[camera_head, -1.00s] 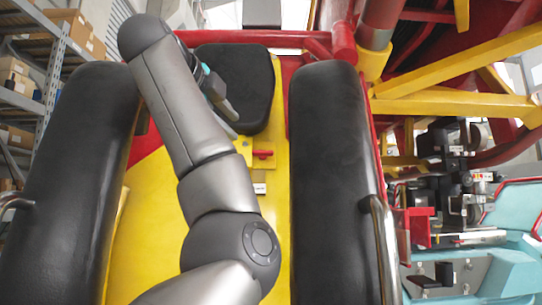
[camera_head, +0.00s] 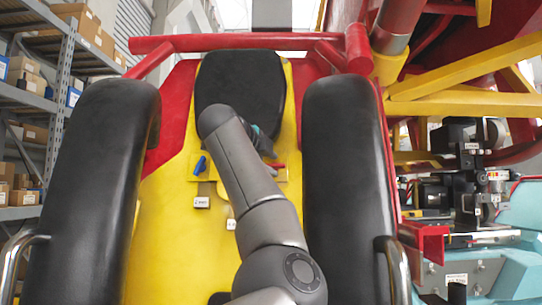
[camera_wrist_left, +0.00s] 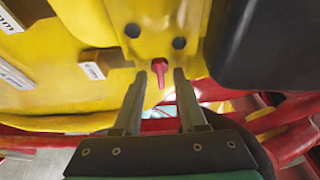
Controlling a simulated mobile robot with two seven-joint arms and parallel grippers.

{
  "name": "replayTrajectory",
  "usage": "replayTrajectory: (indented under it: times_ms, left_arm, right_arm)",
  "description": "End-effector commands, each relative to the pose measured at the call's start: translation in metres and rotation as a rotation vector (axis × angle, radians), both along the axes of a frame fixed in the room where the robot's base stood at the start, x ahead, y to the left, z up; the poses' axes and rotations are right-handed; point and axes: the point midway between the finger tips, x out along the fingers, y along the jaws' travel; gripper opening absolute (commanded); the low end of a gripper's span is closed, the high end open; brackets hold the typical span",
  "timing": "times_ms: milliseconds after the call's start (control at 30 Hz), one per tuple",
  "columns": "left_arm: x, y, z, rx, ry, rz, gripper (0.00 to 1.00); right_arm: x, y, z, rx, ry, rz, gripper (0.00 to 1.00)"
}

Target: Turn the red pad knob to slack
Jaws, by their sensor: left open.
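The red pad knob (camera_head: 279,166) is on a yellow plate below the black headrest pad, partly hidden behind my left arm in the head view. In the left wrist view the red knob (camera_wrist_left: 160,68) shows as a narrow handle between and just beyond the fingertips. My left gripper (camera_head: 266,150) is mostly hidden behind my own arm in the head view. In the left wrist view the left gripper (camera_wrist_left: 158,76) is open, one finger on each side of the knob's line, with no clear contact visible. My right gripper is in neither view.
A blue knob (camera_head: 200,165) is on the same plate, left of the arm. A small white label block (camera_head: 201,202) sits below it. Black padded restraints (camera_head: 92,175) and (camera_head: 343,170) stand on both sides. A red bar (camera_head: 235,42) crosses above the headrest (camera_head: 240,85).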

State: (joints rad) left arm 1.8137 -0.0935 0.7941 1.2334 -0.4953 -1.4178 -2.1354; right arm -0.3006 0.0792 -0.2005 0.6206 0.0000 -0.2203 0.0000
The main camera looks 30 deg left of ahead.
Motion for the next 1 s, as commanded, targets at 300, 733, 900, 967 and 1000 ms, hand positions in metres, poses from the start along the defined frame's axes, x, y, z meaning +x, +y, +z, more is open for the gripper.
replayTrajectory:
  times_ms: [300, 733, 900, 967, 1000]
  left_arm:
    - [0.0044, 0.0004, -0.0013, 0.000, -0.001, 0.000, 0.41]
    - [0.0041, 0.0003, -0.0011, 0.000, -0.001, 0.000, 0.00]
    - [0.0040, 0.0004, -0.0012, 0.000, 0.000, 0.000, 0.00]
    - [0.0040, 0.0004, -0.0013, 0.000, 0.000, 0.000, 0.00]
    - [0.0040, 0.0004, -0.0013, 0.000, 0.000, 0.000, 0.00]
  right_arm:
    - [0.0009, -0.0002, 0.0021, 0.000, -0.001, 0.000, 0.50]
    - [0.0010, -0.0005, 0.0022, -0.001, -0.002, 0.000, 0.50]
    - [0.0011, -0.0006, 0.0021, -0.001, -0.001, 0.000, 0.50]
    - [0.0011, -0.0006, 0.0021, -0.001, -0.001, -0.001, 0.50]
    - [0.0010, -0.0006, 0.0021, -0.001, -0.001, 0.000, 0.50]
